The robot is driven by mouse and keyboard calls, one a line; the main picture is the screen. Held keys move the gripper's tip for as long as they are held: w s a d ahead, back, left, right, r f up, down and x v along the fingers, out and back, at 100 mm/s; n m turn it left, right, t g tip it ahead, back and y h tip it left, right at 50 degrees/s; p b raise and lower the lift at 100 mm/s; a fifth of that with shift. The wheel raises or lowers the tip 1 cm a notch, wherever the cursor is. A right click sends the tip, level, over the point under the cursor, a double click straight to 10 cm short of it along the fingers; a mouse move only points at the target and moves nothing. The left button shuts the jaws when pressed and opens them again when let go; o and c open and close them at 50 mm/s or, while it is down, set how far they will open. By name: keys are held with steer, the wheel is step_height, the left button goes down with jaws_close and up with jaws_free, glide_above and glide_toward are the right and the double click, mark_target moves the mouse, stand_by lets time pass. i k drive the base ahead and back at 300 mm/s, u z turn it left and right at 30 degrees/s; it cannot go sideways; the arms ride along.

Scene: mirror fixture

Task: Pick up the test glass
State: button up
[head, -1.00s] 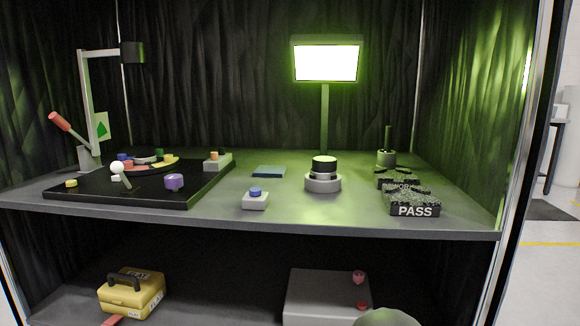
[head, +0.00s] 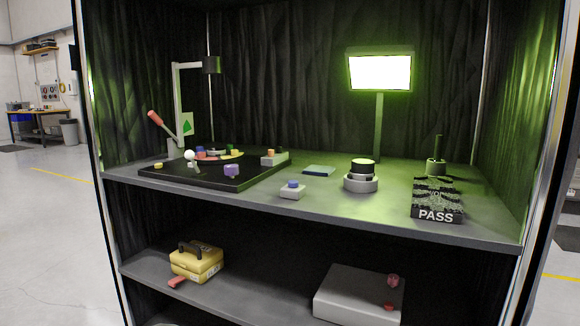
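I cannot tell for sure which thing is the test glass. A dark round piece with a pale green lit top (head: 363,166) sits in a grey ring-shaped base (head: 361,184) on the upper shelf, right of centre. A thin flat blue-green square (head: 319,170) lies on the shelf to its left. A small grey block with a blue knob (head: 292,189) stands near the front edge. My gripper is not in view.
A black board (head: 205,179) with small coloured pieces and a lamp post fills the upper shelf's left. PASS-labelled trays (head: 437,214) stand at right. A lit panel (head: 380,72) stands behind. Below are a yellow case (head: 197,262) and a grey box (head: 358,296).

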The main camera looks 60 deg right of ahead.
mark_target(360, 166)
steer(key=u, duration=0.3)
steer(key=k, duration=0.55)
steer(key=z, duration=1.3)
